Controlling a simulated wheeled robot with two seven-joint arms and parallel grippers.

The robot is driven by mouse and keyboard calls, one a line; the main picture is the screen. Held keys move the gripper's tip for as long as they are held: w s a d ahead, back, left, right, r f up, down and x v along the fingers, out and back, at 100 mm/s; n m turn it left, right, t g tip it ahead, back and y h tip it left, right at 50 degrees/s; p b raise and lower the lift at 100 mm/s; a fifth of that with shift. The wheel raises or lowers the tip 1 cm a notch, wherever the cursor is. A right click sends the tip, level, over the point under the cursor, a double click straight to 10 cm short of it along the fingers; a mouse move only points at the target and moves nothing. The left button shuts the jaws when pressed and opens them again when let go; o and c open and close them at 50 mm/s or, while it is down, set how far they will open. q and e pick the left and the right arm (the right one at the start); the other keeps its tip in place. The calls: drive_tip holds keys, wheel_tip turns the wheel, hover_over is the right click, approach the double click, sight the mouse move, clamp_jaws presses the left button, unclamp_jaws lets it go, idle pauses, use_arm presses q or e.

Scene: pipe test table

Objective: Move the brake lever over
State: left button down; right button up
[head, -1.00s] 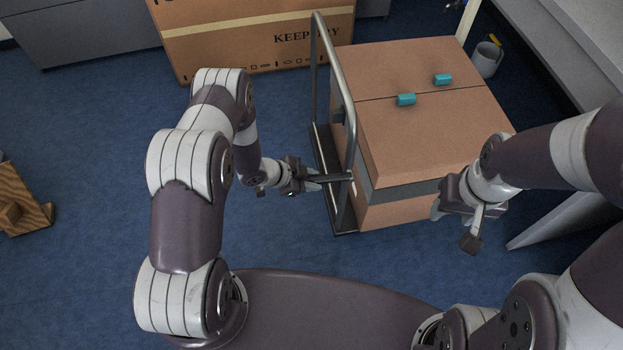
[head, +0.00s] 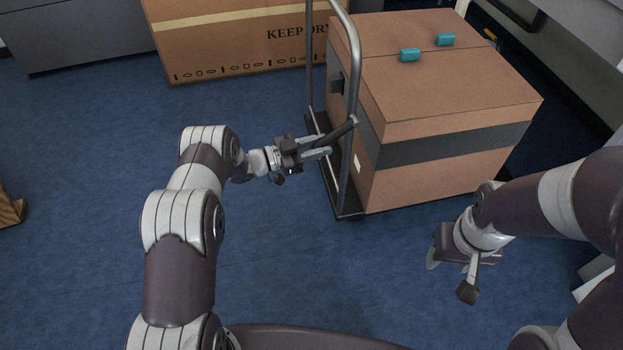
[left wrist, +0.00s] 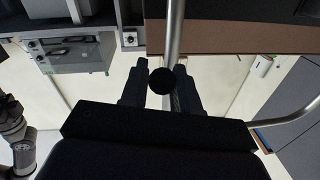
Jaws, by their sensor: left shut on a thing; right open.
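The brake lever (head: 342,131) is a short dark bar that slants out to the left from the near post of the cart's grey tube handle (head: 345,172). My left gripper (head: 322,147) is shut on the lever near its free end. In the left wrist view, the lever's round black end (left wrist: 168,80) shows between the two dark fingers (left wrist: 158,68). My right gripper (head: 445,250) is open and empty, low at the right, apart from the cart.
A large brown carton (head: 430,88) with a dark band and two teal blocks (head: 410,55) on top stands on the cart's dark platform (head: 328,170). Another large carton (head: 240,42) is behind. Grey furniture stands at upper right.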

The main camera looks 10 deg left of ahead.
use_arm(q)
drive_tip(key=shift+w+d+f+n+t+h+b, duration=0.3)
drive_tip(key=shift+d+f+t+h+b, duration=0.5)
drive_tip(key=shift+b, duration=1.35)
drive_tip(key=shift+w+d+f+n+t+h+b, duration=0.1)
drive_tip(key=shift+w+d+f+t+h+b, duration=0.35)
drive_tip(key=shift+d+f+h+b, duration=1.1)
use_arm(e)
wheel_tip(320, 180, down, 10)
drive_tip(key=b, duration=0.1)
drive_tip(key=shift+s+f, duration=0.25)
use_arm(q)
drive_tip(key=shift+s+a+r+y, duration=0.1)
drive_tip(key=shift+a+r+y, duration=0.25)
drive_tip(key=shift+a+r, duration=0.4)
drive_tip(key=c, duration=0.9)
unclamp_jaws()
drive_tip(key=shift+d, duration=0.1)
